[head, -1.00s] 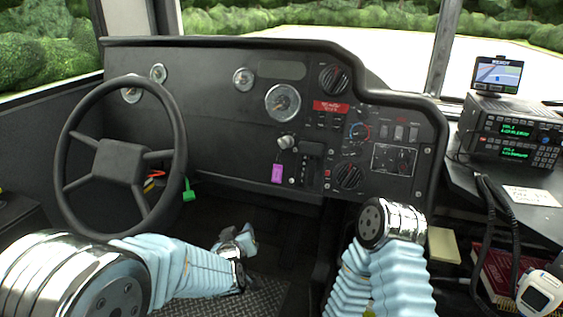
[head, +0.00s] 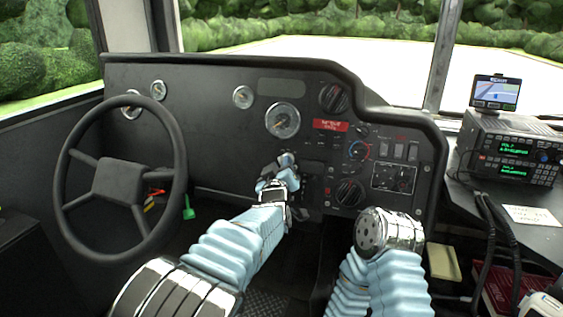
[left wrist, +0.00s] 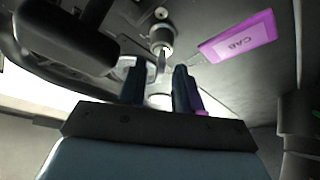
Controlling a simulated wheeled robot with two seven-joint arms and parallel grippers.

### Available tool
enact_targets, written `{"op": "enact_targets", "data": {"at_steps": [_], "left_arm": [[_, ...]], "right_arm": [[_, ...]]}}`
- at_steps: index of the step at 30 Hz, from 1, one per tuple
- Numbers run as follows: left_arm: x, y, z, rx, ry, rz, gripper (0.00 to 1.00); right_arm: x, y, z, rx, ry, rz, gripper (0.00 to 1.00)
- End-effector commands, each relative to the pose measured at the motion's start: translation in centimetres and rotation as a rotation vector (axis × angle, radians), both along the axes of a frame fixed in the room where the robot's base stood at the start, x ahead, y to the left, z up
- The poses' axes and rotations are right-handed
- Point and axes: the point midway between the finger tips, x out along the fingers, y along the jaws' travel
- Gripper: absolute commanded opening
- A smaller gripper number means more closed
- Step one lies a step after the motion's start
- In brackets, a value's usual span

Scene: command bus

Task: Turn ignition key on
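The ignition switch (left wrist: 162,36) is a round metal cylinder on the black dashboard, with a narrow key-like piece (left wrist: 160,62) standing out from it in the left wrist view. A purple tag marked CAB (left wrist: 238,37) hangs beside it. My left gripper (left wrist: 158,72) is open. Its two dark fingers are apart, pointing at the switch, with the key-like piece seen between their tips; contact is not visible. In the head view, my left gripper (head: 286,162) is at the dashboard's lower middle and hides the switch and tag.
The steering wheel (head: 118,180) stands left of my left arm, with a green tag (head: 188,208) near it. Knobs and switches, including a lower black knob (head: 349,192), are close on the right. A radio (head: 510,148) sits on the right shelf.

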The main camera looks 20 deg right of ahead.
Motion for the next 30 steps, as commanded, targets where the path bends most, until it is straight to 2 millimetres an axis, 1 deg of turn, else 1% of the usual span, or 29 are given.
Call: {"op": "enact_targets", "data": {"at_steps": [1, 4, 13, 18, 20, 30], "left_arm": [[0.54, -0.16, 0.07, 0.001, -0.001, 0.001, 0.34], [1.09, -0.43, -0.02, 0.0, 0.001, -0.001, 0.34], [1.28, -0.48, -0.08, 0.0, 0.001, -0.001, 0.34], [1.27, -0.48, -0.08, 0.0, 0.001, -0.001, 0.08], [1.26, -0.48, -0.08, 0.0, 0.001, -0.001, 0.0], [1.3, -0.42, 0.03, 0.0, -0.001, 0.001, 0.0]], "right_arm": [[0.0, 0.01, 0.26, 0.0, 0.0, 0.0, 0.43], [0.0, 0.02, 0.34, 0.0, 0.0, 0.001, 0.43], [0.0, 0.02, 0.32, 0.0, 0.001, 0.001, 0.43], [0.0, 0.02, 0.32, 0.0, 0.0, 0.001, 0.43], [0.0, 0.02, 0.32, 0.0, 0.0, 0.001, 0.43], [0.0, 0.01, 0.33, 0.0, 0.001, 0.001, 0.43]]}}
